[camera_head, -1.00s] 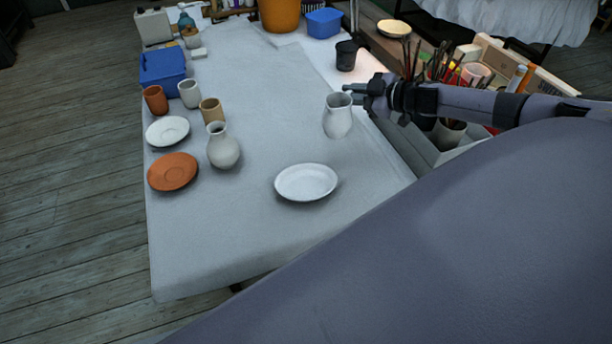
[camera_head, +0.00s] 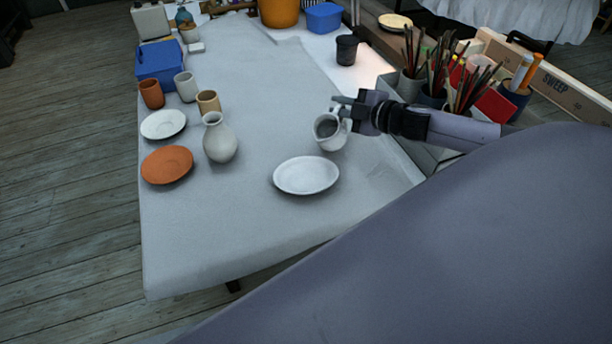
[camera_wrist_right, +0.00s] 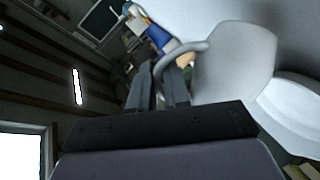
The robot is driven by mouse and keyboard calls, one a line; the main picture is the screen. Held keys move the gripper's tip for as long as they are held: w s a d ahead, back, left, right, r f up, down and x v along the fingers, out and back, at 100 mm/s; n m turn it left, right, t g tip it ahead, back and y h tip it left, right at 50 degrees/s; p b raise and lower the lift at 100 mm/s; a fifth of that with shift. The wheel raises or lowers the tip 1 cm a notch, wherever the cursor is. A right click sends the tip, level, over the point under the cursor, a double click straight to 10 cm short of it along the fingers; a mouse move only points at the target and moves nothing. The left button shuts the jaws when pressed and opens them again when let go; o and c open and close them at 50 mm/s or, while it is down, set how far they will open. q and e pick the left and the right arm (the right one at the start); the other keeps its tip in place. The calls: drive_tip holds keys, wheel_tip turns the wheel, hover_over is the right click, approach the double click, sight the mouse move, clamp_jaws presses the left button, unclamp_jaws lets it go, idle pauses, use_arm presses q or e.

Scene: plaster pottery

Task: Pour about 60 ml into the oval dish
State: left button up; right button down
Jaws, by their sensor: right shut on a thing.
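A white oval dish (camera_head: 306,176) lies on the cloth-covered table in the head view, and part of it shows at the right of the wrist view (camera_wrist_right: 300,112). My right gripper (camera_head: 341,108) is shut on the handle of a white jug (camera_head: 330,137). The jug is tilted, its mouth turned toward the dish and the camera, with a dark inside. It is up and behind the dish, a little to the right. The wrist view shows the jug (camera_wrist_right: 232,65) beside my fingers (camera_wrist_right: 165,85). I see no stream from it. My left gripper is not in view.
A pale vase (camera_head: 219,143), an orange saucer (camera_head: 167,165), a white saucer (camera_head: 163,124) and several cups stand to the left. A black cup (camera_head: 346,50) is at the back. The table front is clear.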

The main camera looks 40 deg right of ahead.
sight(332, 114)
drive_tip(key=shift+s+a+r+n+t, duration=0.15)
drive_tip(key=shift+a+r+n, duration=0.15)
drive_tip(key=shift+a+r, duration=0.15)
drive_tip(key=shift+s+a+r+n+t, duration=0.15)
drive_tip(key=shift+a+r+n, duration=0.2)
drive_tip(key=shift+r, duration=0.15)
drive_tip(key=shift+a+f+h+b, duration=0.2)
drive_tip(key=shift+h+b, duration=0.1)
drive_tip(key=shift+b, duration=0.55)
drive_tip(key=shift+s+a+n+h+b, duration=0.2)
drive_tip(key=shift+a+n+h+b, duration=0.15)
drive_tip(key=shift+n+b, duration=0.4)
drive_tip(key=shift+a+r+t, duration=0.1)
drive_tip(key=shift+r+t, duration=0.2)
drive_tip(key=shift+r, duration=0.1)
drive_tip(key=shift+s+a+n+b, duration=0.15)
drive_tip(key=shift+a+n+b, duration=0.15)
drive_tip(key=shift+n+b, duration=0.25)
drive_tip(key=shift+s+a+f+n+t+b, duration=0.1)
drive_tip(key=shift+a+f+n+t+b, duration=0.1)
drive_tip(key=shift+n+t+b, duration=0.15)
drive_tip(key=shift+r, duration=0.15)
drive_tip(key=shift+s+a+n+h+b, duration=0.1)
drive_tip(key=shift+a+n+h+b, duration=0.2)
drive_tip(key=shift+b, duration=0.15)
